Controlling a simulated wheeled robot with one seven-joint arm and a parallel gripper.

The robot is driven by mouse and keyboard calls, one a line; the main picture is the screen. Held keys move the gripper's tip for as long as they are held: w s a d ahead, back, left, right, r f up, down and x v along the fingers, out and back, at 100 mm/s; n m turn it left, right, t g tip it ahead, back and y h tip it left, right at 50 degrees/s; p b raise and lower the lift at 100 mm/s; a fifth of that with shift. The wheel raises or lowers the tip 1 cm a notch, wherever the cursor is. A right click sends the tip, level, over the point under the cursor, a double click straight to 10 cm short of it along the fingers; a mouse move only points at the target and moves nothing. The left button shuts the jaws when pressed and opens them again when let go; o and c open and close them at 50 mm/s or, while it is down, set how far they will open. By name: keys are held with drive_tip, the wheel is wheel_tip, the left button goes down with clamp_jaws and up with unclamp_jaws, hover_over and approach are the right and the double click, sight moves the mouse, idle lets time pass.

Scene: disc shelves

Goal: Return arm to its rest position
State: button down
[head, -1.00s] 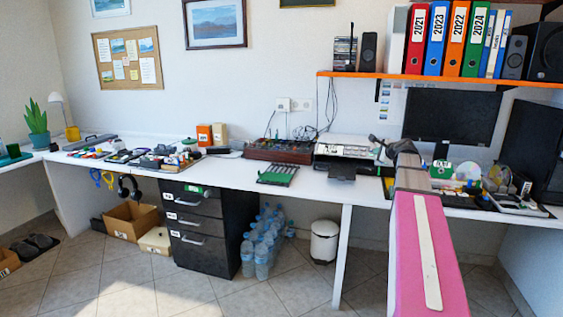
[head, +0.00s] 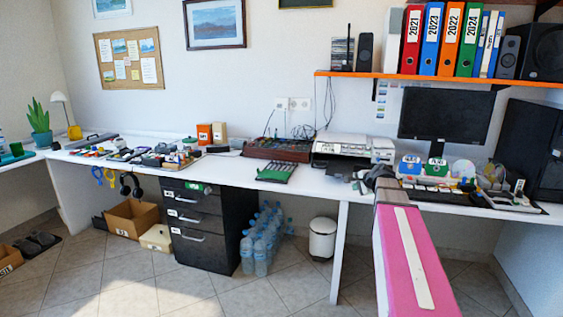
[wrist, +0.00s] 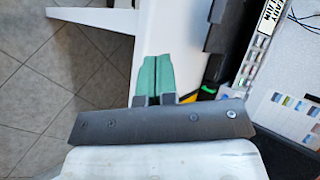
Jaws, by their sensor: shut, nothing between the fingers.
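My arm reaches up from the bottom right of the head view, with its pink link in front of the desk (head: 335,187). The dark end of the arm shows near the desk's front edge, below the printer. In the wrist view, my gripper (wrist: 153,75) has its two green fingers side by side, closed together with nothing held. The fingers are over the white desk top (wrist: 155,30), with tiled floor to the left.
A printer (head: 345,147) and a monitor (head: 447,115) stand behind the arm. Discs and small objects lie on the desk to the right. A green-and-black item (head: 277,172) lies left of the arm. A white bin (head: 322,238) and bottles (head: 262,245) stand below on the floor.

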drive_tip(key=s+a+f+n+g+h, duration=0.2)
drive_tip(key=s+a+f+n+g, duration=0.2)
drive_tip(key=s+f, duration=0.7)
drive_tip(key=s+a+f+n+g+h, duration=0.1)
drive_tip(key=s+a+f+n+g, duration=0.4)
drive_tip(key=s+a+f+n, duration=0.4)
drive_tip(key=s+f+n, duration=0.1)
drive_tip(key=s+f, duration=0.2)
drive_tip(key=s, duration=0.4)
drive_tip(key=shift+a+f+h, duration=0.15)
drive_tip(key=shift+h, duration=0.25)
